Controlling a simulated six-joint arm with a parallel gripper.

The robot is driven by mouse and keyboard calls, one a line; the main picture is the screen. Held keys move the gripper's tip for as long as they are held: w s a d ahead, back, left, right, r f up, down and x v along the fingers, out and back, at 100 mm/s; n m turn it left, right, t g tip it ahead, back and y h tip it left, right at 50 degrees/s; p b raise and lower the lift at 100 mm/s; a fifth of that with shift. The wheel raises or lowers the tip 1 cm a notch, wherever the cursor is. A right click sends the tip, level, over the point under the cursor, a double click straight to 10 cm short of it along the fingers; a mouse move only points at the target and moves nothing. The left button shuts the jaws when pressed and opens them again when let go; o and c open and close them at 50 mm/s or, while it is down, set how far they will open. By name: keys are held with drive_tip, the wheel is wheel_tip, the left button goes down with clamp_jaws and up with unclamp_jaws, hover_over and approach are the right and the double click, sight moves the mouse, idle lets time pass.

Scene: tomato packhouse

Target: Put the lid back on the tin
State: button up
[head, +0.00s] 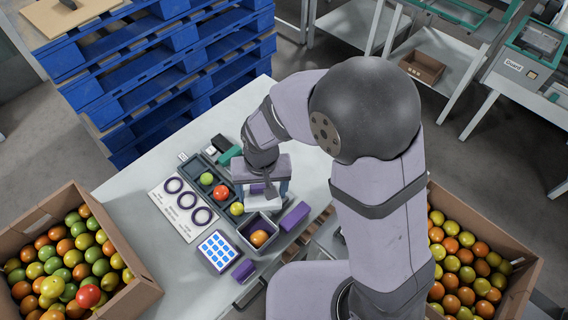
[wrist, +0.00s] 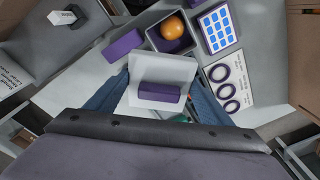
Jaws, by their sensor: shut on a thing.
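The tin is an open grey square box (head: 245,235) with an orange tomato (head: 259,238) inside; it also shows at the top of the wrist view (wrist: 154,42). The lid (head: 275,200) is a pale square plate with a purple block handle, seen between my fingers in the wrist view (wrist: 160,68). My gripper (head: 262,188) is shut on the lid and holds it just behind the tin in the head view, apart from the opening. Whether the lid touches anything below is hidden.
A purple block (head: 295,216) lies right of the tin, a blue-and-white keypad (head: 218,252) and small purple block (head: 243,270) in front. A ring card (head: 187,205) and dark tray (head: 194,166) with tomatoes are left. Tomato crates (head: 125,245) (head: 515,285) flank the table.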

sight(257, 207)
drive_tip(key=s+n, duration=0.1)
drive_tip(key=s+a+n, duration=0.1)
drive_tip(key=s+n, duration=0.1)
drive_tip(key=shift+s+a, duration=0.1)
drive_tip(key=shift+s, duration=0.1)
drive_tip(key=shift+s+f+n+p, duration=0.2)
drive_tip(key=shift+s+n+p, duration=0.15)
drive_tip(key=shift+n, duration=0.45)
drive_tip(key=shift+s+f+n, duration=0.15)
drive_tip(key=shift+f+n, duration=0.05)
drive_tip(key=shift+n, duration=0.4)
drive_tip(key=shift+s+f+n, duration=0.15)
drive_tip(key=shift+n, duration=0.45)
drive_tip(key=shift+w+a+f+n+g+y, duration=0.1)
drive_tip(key=shift+f+n+g, duration=0.15)
drive_tip(key=shift+n, duration=2.9)
drive_tip(key=shift+s+d+f+n+g+y, duration=0.1)
drive_tip(key=shift+n+g, duration=0.25)
drive_tip(key=shift+n, duration=2.75)
drive_tip(key=shift+w+a+f+n+g+y, duration=0.1)
drive_tip(key=shift+f+n+g, duration=0.15)
drive_tip(key=shift+n, duration=2.9)
drive_tip(key=shift+f, duration=0.1)
drive_tip(key=shift+f+b, duration=2.75)
drive_tip(key=shift+f, duration=0.4)
drive_tip(key=shift+f+b, duration=0.55)
drive_tip(key=shift+b, duration=0.1)
